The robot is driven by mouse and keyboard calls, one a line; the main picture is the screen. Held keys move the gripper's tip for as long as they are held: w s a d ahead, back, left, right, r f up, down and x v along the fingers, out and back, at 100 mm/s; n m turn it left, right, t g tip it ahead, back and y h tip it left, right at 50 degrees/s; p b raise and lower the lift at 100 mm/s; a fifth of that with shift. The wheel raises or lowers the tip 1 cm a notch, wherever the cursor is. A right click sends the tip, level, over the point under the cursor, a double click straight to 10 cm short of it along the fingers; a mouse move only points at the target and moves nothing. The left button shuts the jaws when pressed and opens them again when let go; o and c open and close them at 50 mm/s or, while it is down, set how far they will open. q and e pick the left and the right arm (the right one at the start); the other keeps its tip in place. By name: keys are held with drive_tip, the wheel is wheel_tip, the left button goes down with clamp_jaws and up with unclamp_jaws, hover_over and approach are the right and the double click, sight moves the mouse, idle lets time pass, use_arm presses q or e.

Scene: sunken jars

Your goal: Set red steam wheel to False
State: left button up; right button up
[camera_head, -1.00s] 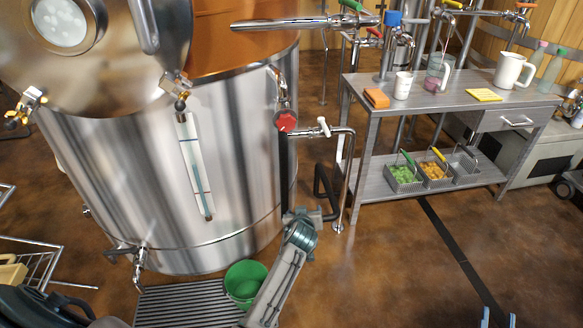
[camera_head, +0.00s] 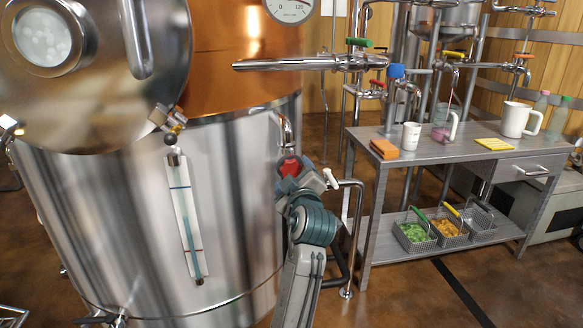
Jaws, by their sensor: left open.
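The red steam wheel (camera_head: 290,166) is a small red valve knob on the metal pipe at the right side of the big steel tank (camera_head: 230,190). My left gripper (camera_head: 294,178) is right at the wheel, in front of its lower part, and partly hides it. The gripper is open. I cannot tell whether its fingers touch the wheel or stand around it. My left arm rises from the bottom middle of the view. My right gripper is not in view.
A pipe with a white-handled tap (camera_head: 329,178) stands just right of my left gripper. A grey workbench (camera_head: 440,160) holds mugs, an orange block (camera_head: 384,148) and a yellow pad, with wire baskets on its lower shelf. Bare floor lies in front of the bench.

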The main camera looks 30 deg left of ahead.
sight(292, 171)
use_arm(q)
drive_tip(key=shift+w+a+f, duration=0.2)
drive_tip(key=shift+w+a, duration=0.1)
drive_tip(key=shift+w, duration=0.05)
drive_tip(key=shift+s+d+r, duration=0.25)
drive_tip(key=shift+d+r, duration=0.05)
drive_tip(key=shift+r, duration=0.05)
drive_tip(key=shift+x, duration=0.8)
drive_tip(key=shift+w+a+f, duration=0.1)
drive_tip(key=shift+w+a, duration=0.3)
drive_tip(key=shift+w, duration=0.1)
